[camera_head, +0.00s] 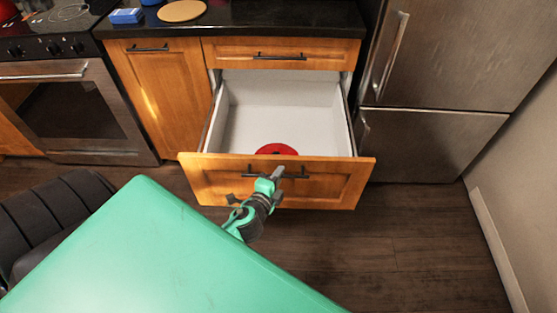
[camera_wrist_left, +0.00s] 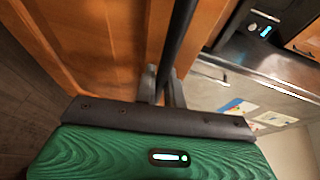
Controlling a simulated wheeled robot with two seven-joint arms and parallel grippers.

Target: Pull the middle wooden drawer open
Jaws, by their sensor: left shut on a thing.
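The middle wooden drawer (camera_head: 330,190) stands pulled well out of the cabinet, with its white inside showing in the head view. A red round thing (camera_head: 277,149) lies inside it near the front panel. The drawer's dark bar handle (camera_head: 297,176) runs across the front. My left gripper (camera_head: 272,178) is shut on this handle near its middle. In the left wrist view the fingers (camera_wrist_left: 163,85) close around the dark bar (camera_wrist_left: 177,45), beside the wooden front (camera_wrist_left: 90,40). My right gripper is in neither view.
A shut top drawer (camera_head: 275,53) and a cabinet door (camera_head: 160,95) adjoin the open drawer. A steel fridge (camera_head: 440,90) stands to the right and an oven (camera_head: 80,110) to the left. Dark wooden floor (camera_head: 400,260) is free in front of the fridge.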

